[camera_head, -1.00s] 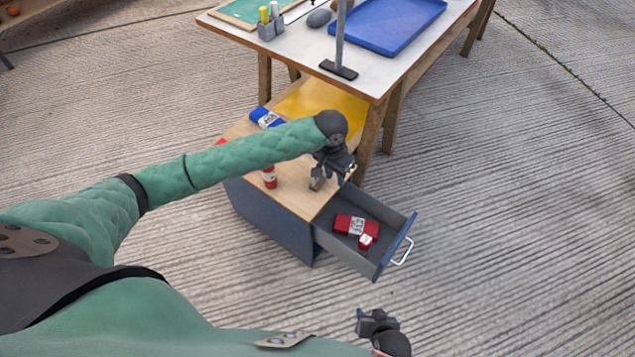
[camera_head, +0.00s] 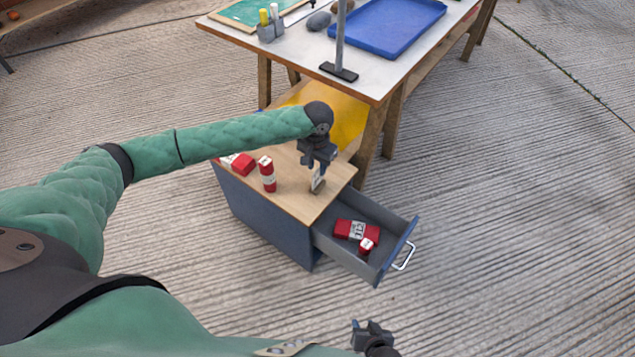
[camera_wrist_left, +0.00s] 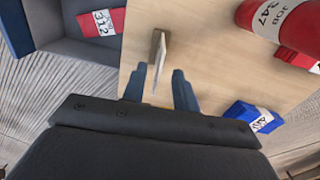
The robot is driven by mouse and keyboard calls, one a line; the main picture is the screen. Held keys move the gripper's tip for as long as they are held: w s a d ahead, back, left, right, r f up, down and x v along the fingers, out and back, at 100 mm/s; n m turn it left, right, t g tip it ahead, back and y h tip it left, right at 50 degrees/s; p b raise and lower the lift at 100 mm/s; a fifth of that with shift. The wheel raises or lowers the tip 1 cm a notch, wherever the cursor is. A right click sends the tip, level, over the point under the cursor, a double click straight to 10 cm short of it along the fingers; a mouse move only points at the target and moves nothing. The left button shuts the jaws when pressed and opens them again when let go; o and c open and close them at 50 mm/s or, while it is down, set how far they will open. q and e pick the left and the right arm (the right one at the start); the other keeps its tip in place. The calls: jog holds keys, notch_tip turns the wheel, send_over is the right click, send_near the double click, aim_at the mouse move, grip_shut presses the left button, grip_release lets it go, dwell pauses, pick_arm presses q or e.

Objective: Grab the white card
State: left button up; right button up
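The white card (camera_head: 316,180) stands upright in a small brown holder (camera_wrist_left: 159,46) on the wooden top of a low cabinet. It also shows nearly edge-on in the left wrist view (camera_wrist_left: 156,68). My left gripper (camera_head: 317,168) is just above the holder. In the left wrist view its blue fingers (camera_wrist_left: 159,88) are open, one on each side of the card, with the left finger closer to it. My right gripper (camera_head: 368,332) is low in the head view, away from the cabinet; its finger opening is unclear.
The cabinet top (camera_head: 292,200) also carries a red can (camera_head: 267,174), a red box (camera_head: 240,163) and a blue box (camera_wrist_left: 253,116). The open drawer (camera_head: 340,252) holds a red box (camera_head: 355,230) and a small red item (camera_head: 366,245). A white-topped table (camera_head: 300,58) stands behind.

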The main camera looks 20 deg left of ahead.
aim_at(317, 185)
pick_arm(q)
notch_tip(317, 185, down, 3)
jog(key=shift+s+d+f, duration=0.1)
jog(key=shift+s+f, duration=0.05)
jog(key=shift+f, duration=0.05)
grip_shut()
jog(key=shift+r, duration=0.1)
